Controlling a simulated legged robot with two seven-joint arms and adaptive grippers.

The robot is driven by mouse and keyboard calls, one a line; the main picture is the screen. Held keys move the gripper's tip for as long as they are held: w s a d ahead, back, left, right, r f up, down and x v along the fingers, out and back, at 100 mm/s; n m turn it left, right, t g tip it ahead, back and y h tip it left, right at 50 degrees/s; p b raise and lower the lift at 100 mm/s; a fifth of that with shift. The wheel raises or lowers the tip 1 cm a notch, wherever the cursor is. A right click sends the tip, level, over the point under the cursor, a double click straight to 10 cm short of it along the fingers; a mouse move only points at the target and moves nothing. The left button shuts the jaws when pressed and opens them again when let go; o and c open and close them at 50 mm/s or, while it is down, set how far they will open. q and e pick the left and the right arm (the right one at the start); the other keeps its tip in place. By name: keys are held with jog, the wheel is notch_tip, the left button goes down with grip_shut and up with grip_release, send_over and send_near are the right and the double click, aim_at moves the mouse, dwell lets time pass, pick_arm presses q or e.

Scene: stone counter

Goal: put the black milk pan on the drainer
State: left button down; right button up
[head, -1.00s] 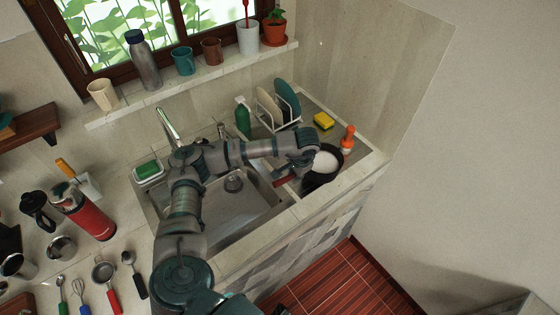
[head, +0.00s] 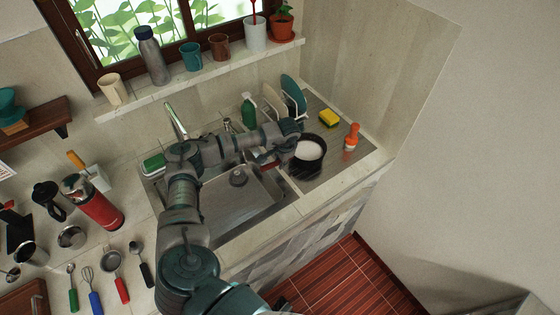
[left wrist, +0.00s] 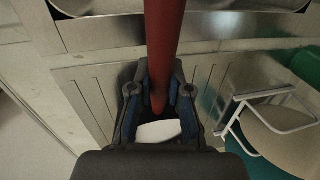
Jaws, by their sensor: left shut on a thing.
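The black milk pan (head: 309,165), pale inside, is at the right of the sink in the head view, over the drainer (head: 326,177). I cannot tell whether its base touches the drainer. My left gripper (head: 287,133) is at the pan's left side, shut on its red handle. In the left wrist view the red handle (left wrist: 163,45) runs between the fingers of the left gripper (left wrist: 158,100). The ribbed drainer (left wrist: 85,95) shows below it, and the pan's body is mostly hidden.
A dish rack (head: 272,102) with plates stands behind the pan, beside a green spray bottle (head: 249,111). The sink basin (head: 235,205) is empty.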

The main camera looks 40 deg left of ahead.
pick_arm(q)
jog(key=c, duration=1.1)
grip_release()
jog(key=shift+a+f, duration=0.15)
jog(key=shift+a, duration=0.3)
jog(key=shift+r, duration=0.45)
notch_tip(320, 180, up, 11)
jog(key=d, duration=0.2)
jog(key=shift+s+d+b, duration=0.15)
jog(key=shift+s+b, duration=0.25)
pick_arm(e)
jog(key=shift+f, duration=0.4)
pick_arm(q)
jog(key=shift+d, duration=0.15)
